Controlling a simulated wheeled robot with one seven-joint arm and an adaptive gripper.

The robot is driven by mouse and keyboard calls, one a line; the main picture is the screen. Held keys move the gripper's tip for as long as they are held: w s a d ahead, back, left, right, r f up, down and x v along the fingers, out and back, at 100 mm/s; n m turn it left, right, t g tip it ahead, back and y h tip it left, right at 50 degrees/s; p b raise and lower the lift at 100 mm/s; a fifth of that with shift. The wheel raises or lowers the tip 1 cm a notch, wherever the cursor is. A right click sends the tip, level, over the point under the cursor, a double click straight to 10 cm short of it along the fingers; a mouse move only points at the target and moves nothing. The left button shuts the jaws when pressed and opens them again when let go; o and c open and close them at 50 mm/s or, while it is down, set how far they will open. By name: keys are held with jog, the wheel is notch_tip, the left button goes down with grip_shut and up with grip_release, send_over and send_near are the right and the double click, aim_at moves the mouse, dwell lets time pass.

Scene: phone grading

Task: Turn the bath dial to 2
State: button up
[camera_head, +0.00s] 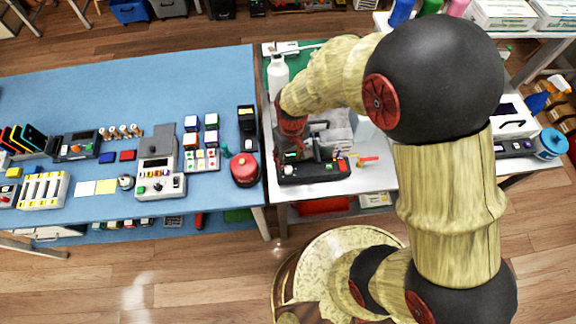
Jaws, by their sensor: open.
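A black control box (316,172) stands near the front edge of the white table, with a red button at its right end and small controls at its left end. A grey bin-like basin (336,130) sits just behind it; I take these two to be the bath. The dial and its numbers cannot be made out from here. My gripper (304,155) points down over the left and middle part of the black box, with its fingers open. It is close above the box; whether it touches anything I cannot tell. My gripper and wrist hide part of the box.
A white bottle (278,76) stands behind my wrist. Small yellow and red items (362,161) lie right of the box. The blue table (100,90) to the left holds a red round canister (244,170) and several devices.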

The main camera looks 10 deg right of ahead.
aim_at(288, 169)
notch_tip(288, 169, down, 6)
jog(key=shift+a+f+b, duration=0.1)
jog(key=shift+a+b, duration=0.05)
jog(key=shift+b, duration=0.4)
jog(key=shift+c, duration=1.1)
jog(key=c, duration=0.8)
grip_shut()
